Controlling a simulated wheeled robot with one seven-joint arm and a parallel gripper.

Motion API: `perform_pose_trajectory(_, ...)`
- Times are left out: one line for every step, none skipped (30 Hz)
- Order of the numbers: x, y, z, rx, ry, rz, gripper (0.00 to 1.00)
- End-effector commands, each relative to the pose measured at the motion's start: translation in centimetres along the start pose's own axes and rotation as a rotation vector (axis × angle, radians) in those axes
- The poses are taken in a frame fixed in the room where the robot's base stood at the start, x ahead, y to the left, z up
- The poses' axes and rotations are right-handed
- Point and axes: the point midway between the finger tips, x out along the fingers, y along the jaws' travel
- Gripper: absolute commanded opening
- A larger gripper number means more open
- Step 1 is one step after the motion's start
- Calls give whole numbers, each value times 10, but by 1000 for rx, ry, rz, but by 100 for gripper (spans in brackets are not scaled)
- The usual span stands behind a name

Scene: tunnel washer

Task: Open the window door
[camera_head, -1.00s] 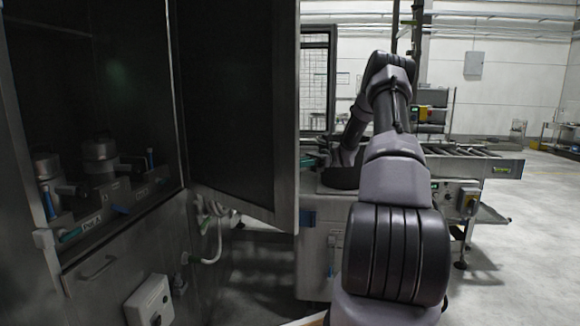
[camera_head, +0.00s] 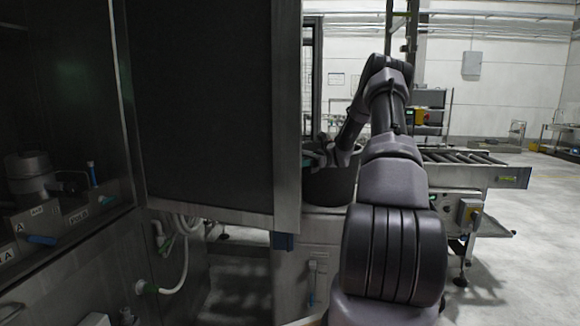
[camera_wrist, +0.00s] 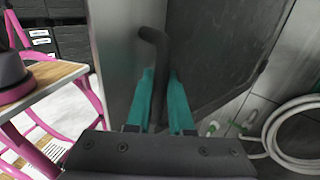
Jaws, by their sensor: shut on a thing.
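The window door, a tall dark pane in a metal frame (camera_head: 288,110), stands swung out from the washer cabinet in the head view. It also fills the upper right of the wrist view (camera_wrist: 222,55). Its dark bent handle (camera_wrist: 155,42) shows in the wrist view. My gripper (camera_wrist: 160,85) has teal fingers shut on this handle, one finger on each side. In the head view my gripper (camera_head: 314,158) is beside the door's free edge, small and partly hidden.
The open cabinet interior (camera_head: 60,120) at left holds metal canisters (camera_head: 28,172). A white hose (camera_head: 178,275) hangs below the door. A roller conveyor (camera_head: 470,160) stands at right. Pink tubing (camera_wrist: 85,95) and a wooden top (camera_wrist: 50,80) are at the wrist view's left. Floor at far right is clear.

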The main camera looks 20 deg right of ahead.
Motion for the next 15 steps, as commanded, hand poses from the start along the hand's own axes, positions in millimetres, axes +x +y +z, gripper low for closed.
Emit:
perform_pose_trajectory(1, 0, 0, 0, -1, 2, 0)
perform_pose_trajectory(1, 0, 0, 0, -1, 2, 0)
perform_pose_trajectory(1, 0, 0, 0, -1, 2, 0)
perform_pose_trajectory(1, -1, 0, 0, -1, 2, 0)
perform_pose_trajectory(1, -1, 0, 0, -1, 2, 0)
perform_pose_trajectory(1, -1, 0, 0, -1, 2, 0)
perform_pose_trajectory(1, -1, 0, 0, -1, 2, 0)
perform_pose_trajectory(1, -1, 0, 0, -1, 2, 0)
perform_pose_trajectory(1, -1, 0, 0, -1, 2, 0)
perform_pose_trajectory(1, -1, 0, 0, -1, 2, 31)
perform_pose_trajectory(1, -1, 0, 0, -1, 2, 43)
perform_pose_trajectory(1, 0, 0, 0, -1, 2, 50)
perform_pose_trajectory(1, 0, 0, 0, -1, 2, 50)
perform_pose_trajectory(1, 0, 0, 0, -1, 2, 50)
perform_pose_trajectory(1, 0, 0, 0, -1, 2, 50)
